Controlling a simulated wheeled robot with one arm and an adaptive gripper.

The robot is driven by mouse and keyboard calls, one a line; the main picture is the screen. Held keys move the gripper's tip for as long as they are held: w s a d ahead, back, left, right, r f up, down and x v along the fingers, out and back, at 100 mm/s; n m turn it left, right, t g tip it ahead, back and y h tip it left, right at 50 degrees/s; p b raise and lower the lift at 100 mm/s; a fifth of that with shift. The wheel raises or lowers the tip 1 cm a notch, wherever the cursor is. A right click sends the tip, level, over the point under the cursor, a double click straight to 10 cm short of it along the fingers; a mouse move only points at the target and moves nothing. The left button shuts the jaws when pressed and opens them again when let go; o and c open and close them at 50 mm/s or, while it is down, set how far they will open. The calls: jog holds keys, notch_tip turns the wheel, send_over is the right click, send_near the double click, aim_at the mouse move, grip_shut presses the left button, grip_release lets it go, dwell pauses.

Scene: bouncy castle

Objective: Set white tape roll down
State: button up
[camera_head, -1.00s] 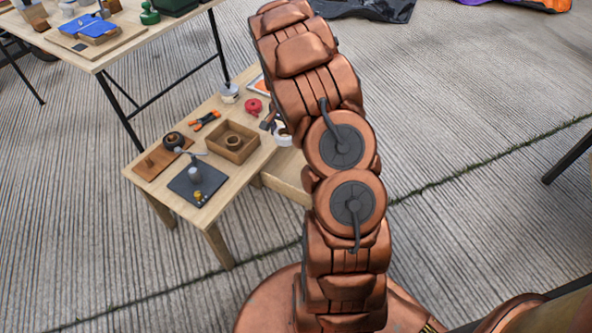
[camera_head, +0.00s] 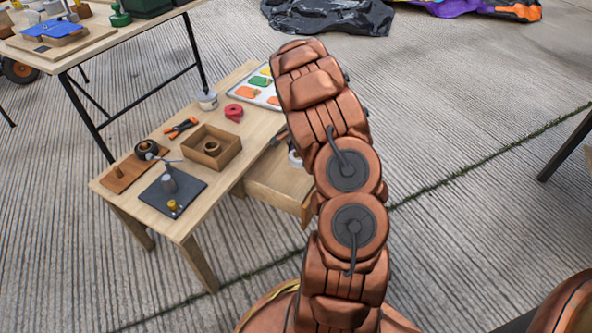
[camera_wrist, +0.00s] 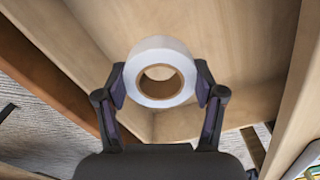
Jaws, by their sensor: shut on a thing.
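The white tape roll (camera_wrist: 161,73) is between the two fingers of my gripper (camera_wrist: 162,92) in the wrist view. My gripper is shut on its outer sides, and the roll's open brown core faces the camera. Pale wood panels of a drawer surround it in that view. I cannot tell whether the roll touches the wood. The open wooden drawer (camera_head: 279,184) juts from the low table's right side, partly behind my arm.
The low wooden table (camera_head: 222,182) carries a wooden box (camera_head: 212,148) with a ring inside, a dark mat (camera_head: 172,191), a red tape roll (camera_head: 233,112), an orange-black tool (camera_head: 181,127), a white pot (camera_head: 207,99) and a sticker sheet (camera_head: 252,86). A taller table (camera_head: 95,48) stands behind left.

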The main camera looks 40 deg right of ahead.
aim_at(299, 174)
jog(key=shift+f+b, duration=0.75)
jog(key=shift+f, duration=2.25)
jog(key=shift+a+f, duration=0.1)
jog(key=shift+f, duration=0.05)
jog(key=o, duration=1.3)
notch_tip(299, 174, up, 13)
jog(key=p, duration=0.4)
jog(key=shift+f, duration=0.2)
